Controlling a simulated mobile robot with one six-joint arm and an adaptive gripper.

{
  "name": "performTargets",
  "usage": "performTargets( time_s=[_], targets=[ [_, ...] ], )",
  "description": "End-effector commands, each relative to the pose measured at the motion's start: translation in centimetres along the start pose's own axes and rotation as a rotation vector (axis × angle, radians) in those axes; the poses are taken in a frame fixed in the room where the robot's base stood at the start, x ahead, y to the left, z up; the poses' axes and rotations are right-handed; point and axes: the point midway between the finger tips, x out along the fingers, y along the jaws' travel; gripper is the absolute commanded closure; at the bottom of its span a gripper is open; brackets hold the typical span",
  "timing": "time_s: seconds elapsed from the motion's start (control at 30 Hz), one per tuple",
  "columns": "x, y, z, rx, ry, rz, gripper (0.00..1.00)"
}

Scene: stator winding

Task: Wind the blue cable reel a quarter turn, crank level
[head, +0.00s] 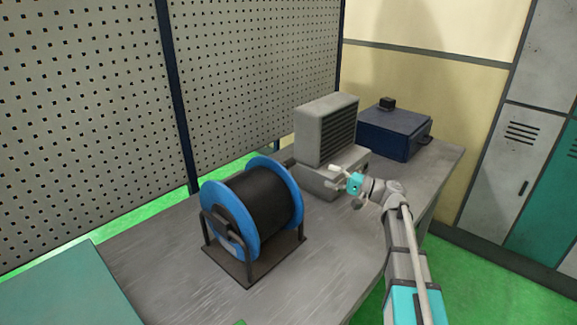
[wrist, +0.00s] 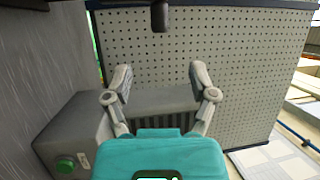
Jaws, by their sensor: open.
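The blue cable reel (head: 285,185) stands on the workbench in the head view, wound with black cable (head: 262,200) and carried by a dark metal stand (head: 250,268). A dark bar (head: 224,222) crosses its near-left flange; I cannot tell the crank's exact angle. My gripper (head: 339,179) is to the right of the reel, apart from it, in front of the grey machine. In the wrist view my gripper (wrist: 160,86) has its two fingers spread with nothing between them. The reel is not recognisable in the wrist view.
A grey louvred machine (head: 325,130) stands behind my gripper; its casing with a green button shows in the wrist view (wrist: 75,140). A dark blue box (head: 392,135) is farther back. A pegboard (head: 85,110) runs behind the bench. The bench (head: 325,240) is bare right of the reel.

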Motion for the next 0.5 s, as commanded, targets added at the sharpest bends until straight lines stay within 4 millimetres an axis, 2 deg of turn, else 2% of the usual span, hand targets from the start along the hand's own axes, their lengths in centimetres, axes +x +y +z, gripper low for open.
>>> performTargets(
  time_s=[0.33,0.5],
  targets=[
    [0.21,0.01,0.07,0.000,-0.002,0.002,0.27],
    [1.00,0.00,0.09,0.000,-0.004,0.002,0.27]
  ],
)
